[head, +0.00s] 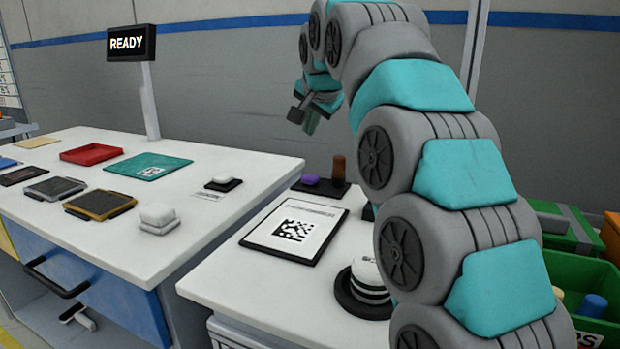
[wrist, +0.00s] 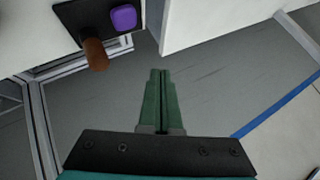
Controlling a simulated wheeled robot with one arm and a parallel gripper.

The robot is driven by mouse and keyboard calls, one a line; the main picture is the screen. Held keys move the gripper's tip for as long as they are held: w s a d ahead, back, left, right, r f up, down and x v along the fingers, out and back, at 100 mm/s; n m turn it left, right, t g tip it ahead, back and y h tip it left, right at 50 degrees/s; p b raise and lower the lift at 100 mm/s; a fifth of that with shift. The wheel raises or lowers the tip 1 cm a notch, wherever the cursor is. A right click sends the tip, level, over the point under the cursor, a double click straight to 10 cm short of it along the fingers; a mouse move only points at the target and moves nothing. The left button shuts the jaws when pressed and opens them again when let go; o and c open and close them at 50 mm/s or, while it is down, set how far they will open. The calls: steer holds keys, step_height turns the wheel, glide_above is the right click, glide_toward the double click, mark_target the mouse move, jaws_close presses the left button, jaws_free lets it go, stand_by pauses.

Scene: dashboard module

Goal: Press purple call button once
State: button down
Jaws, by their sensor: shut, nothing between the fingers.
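The purple call button (head: 311,179) sits on a black base plate (head: 322,189) at the back of the right-hand table in the head view. It also shows near the top of the wrist view (wrist: 124,18). A brown upright knob (head: 339,167) stands on the same plate, to the right of the button; it shows too in the wrist view (wrist: 95,54). My gripper (head: 303,118) is shut and empty, above and beyond the button, apart from it. In the wrist view its green fingers (wrist: 160,75) are together, over the floor.
A framed QR sheet (head: 263,232) and a stacked round white-and-black object (head: 368,283) stand on the right-hand table. The left table (head: 110,238) holds trays and a white block (head: 158,216). A sign reads READY (head: 131,43). Green bins (head: 585,265) stand at the right.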

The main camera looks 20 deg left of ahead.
mark_target(310, 178)
steer(key=shift+f+b, duration=2.55)
steer(key=shift+f, duration=1.35)
steer(key=shift+f, duration=0.1)
steer(key=shift+f, duration=0.3)
steer(key=shift+f+b, duration=0.5)
steer(key=shift+b, duration=0.1)
steer(key=shift+r, duration=0.1)
steer(key=shift+r+p, duration=0.65)
steer(key=shift+r, duration=0.2)
steer(key=shift+r, duration=0.1)
steer(key=shift+r+p, duration=1.8)
steer(key=shift+r, duration=0.7)
steer(key=shift+f, duration=0.1)
